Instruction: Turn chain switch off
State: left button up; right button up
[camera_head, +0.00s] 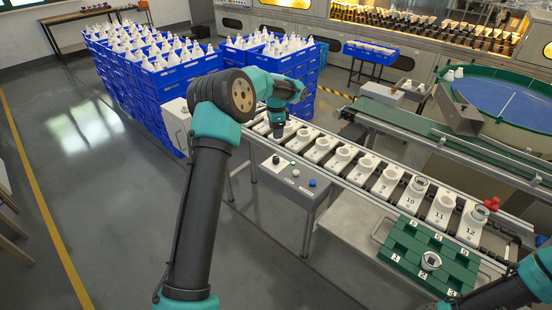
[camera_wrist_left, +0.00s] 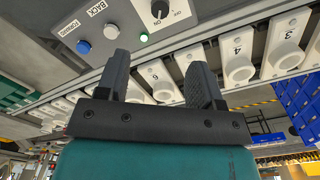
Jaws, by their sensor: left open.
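The chain switch is a black rotary knob (camera_wrist_left: 160,9) with OFF and ON marks on the control panel, at the top of the left wrist view. A green lamp (camera_wrist_left: 143,37) beside it looks lit. I cannot tell surely which mark the knob points to. In the head view the knob (camera_head: 275,159) sits at the left of the grey control box (camera_head: 303,195). My left gripper (camera_wrist_left: 159,60) is open and empty, apart from the knob. In the head view the left gripper (camera_head: 277,128) hangs above and behind the box, over the conveyor edge. My right gripper is out of view.
A chain conveyor with numbered white holders (camera_head: 389,180) runs behind the box. Blue crates (camera_head: 130,95) of bulbs stand at the left back. A green numbered tray (camera_head: 415,262) lies at the right front. A blue button (camera_wrist_left: 83,47) and a white button (camera_wrist_left: 111,31) sit beside the knob.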

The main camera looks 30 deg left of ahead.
aim_at(276, 158)
pick_arm(q)
notch_tip(276, 158, down, 15)
jog(key=shift+r, duration=0.1)
dwell(0.4)
jog(key=shift+c, duration=0.4)
jog(key=c, duration=0.8)
jog(key=shift+c, duration=0.2)
jog(key=shift+n, duration=0.4)
jog(key=n, duration=1.3)
